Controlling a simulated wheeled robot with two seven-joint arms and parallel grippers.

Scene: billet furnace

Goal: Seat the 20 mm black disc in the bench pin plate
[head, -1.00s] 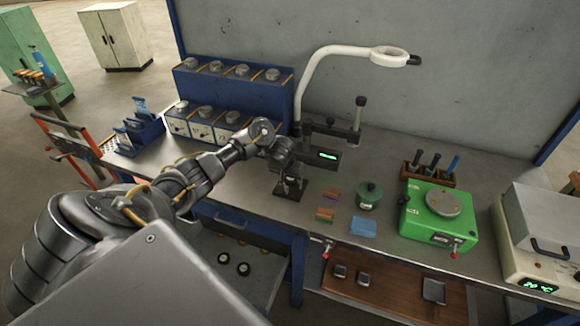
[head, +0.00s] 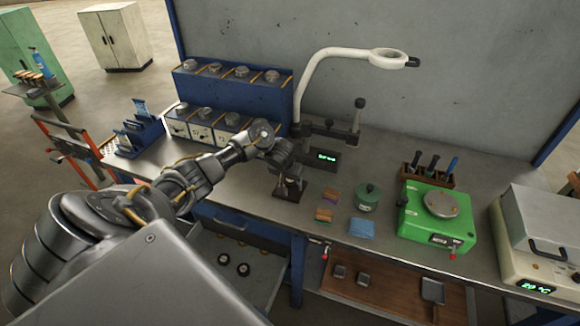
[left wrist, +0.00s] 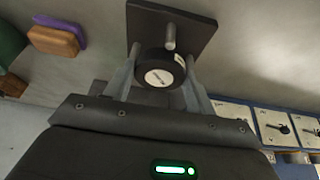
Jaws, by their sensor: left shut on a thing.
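The black disc (left wrist: 160,74), with a pale label on its face, is between the two fingers of my left gripper (left wrist: 156,84) in the left wrist view. The gripper is shut on it. The dark square pin plate (left wrist: 192,27) lies just beyond the disc, with a metal pin (left wrist: 169,33) standing from it. The pin shows at the disc's upper edge; I cannot tell whether the disc touches the plate. In the head view, my left gripper (head: 289,180) is over the plate (head: 291,193) on the bench, and the disc is hard to make out. My right gripper is not in view.
A gauge stand with a lit display (head: 326,156) stands right behind the plate. Small coloured blocks (head: 325,214), a green pot (head: 368,197) and a green device (head: 437,218) are to the right.

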